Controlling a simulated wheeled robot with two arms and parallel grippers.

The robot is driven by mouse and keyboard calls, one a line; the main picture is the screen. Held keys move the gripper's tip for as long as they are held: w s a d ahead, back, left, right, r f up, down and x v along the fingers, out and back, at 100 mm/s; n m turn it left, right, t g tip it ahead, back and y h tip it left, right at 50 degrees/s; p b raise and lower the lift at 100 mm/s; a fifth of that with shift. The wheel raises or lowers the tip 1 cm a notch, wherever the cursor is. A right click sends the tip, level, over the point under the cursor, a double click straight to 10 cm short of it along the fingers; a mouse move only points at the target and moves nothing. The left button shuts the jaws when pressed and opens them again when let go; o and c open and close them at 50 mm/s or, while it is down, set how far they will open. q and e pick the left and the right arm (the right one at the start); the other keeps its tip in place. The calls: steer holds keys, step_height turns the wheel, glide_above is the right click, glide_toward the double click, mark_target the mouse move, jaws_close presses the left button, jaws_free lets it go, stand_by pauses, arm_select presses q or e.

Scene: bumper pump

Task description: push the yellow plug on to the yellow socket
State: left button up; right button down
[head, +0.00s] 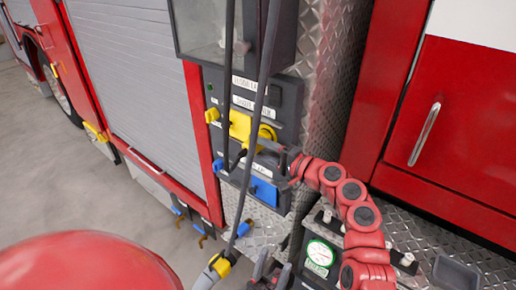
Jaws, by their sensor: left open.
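The yellow socket (239,125) is on the dark panel of the red vehicle, beside a yellow loop (266,134). A grey connector with a yellow band (222,266), apparently the yellow plug, hangs on a dark cable at the bottom, well below the socket and apart from it. My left gripper (270,271) is at the bottom edge, just right of this connector, with its dark fingers apart; it is partly cut off. My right gripper (282,155) is at the panel, just below and right of the yellow loop. Its fingers blend into the dark panel.
A blue socket (263,190) sits below the yellow one. Two dark cables (266,75) hang in front of the panel and partly hide it. A grey box (225,35) juts out above. Red cabinet doors (455,130) stand at right. Open floor (70,180) lies at left.

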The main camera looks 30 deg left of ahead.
steer(key=shift+w+b, duration=0.25)
steer(key=shift+b, duration=0.2)
stand_by(0.4)
steer(key=shift+c, duration=1.4)
jaws_free()
steer(key=shift+d, duration=0.15)
